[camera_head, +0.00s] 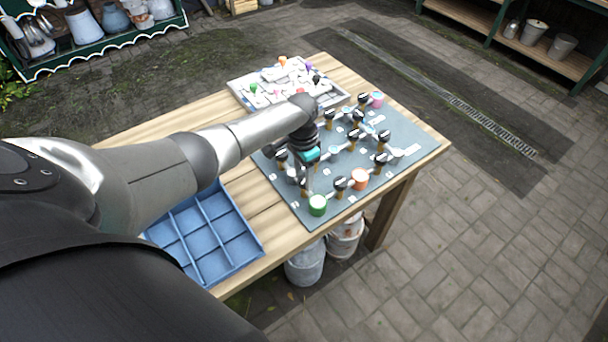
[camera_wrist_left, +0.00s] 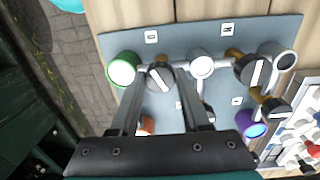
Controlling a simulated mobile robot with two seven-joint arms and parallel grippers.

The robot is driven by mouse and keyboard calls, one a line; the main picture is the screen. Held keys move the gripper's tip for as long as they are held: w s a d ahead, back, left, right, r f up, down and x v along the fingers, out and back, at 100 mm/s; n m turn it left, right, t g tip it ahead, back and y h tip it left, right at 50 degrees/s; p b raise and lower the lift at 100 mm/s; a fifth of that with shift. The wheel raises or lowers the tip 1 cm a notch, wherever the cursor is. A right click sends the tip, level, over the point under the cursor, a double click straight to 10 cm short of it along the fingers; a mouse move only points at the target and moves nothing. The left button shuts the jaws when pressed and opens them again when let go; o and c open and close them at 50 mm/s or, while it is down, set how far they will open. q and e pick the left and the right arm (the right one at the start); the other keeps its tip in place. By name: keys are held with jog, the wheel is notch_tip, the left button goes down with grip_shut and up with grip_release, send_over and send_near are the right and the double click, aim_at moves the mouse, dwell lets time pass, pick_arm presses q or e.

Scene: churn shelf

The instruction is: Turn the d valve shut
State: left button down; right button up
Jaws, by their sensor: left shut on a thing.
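My left gripper (camera_head: 307,188) reaches down over a grey valve board (camera_head: 394,180) on the wooden table. In the left wrist view, its two fingers (camera_wrist_left: 160,82) are shut on a black valve knob (camera_wrist_left: 159,76) with a white bar. This knob sits on the pipe between a green-rimmed cup (camera_wrist_left: 122,70) and a grey cup (camera_wrist_left: 201,66). The head view shows the green cup (camera_head: 317,205) beside the fingertips; the gripper mostly hides the held knob there. My right gripper is not in view.
Several other black knobs stand close by, one at right in the wrist view (camera_wrist_left: 252,71). An orange cup (camera_head: 360,179) is nearby. A blue compartment tray (camera_head: 262,251) lies left of the board, and a second board (camera_head: 240,88) with coloured pieces lies behind.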

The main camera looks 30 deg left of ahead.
aim_at(304, 177)
pick_arm(q)
jog(key=m, duration=0.4)
jog(key=shift+w+m, duration=0.1)
jog(key=shift+m, duration=0.6)
jog(key=shift+c, duration=1.8)
grip_release()
jog(key=shift+r, duration=0.1)
notch_tip(304, 177, up, 15)
jog(key=p, duration=0.1)
jog(key=shift+w+a, duration=0.25)
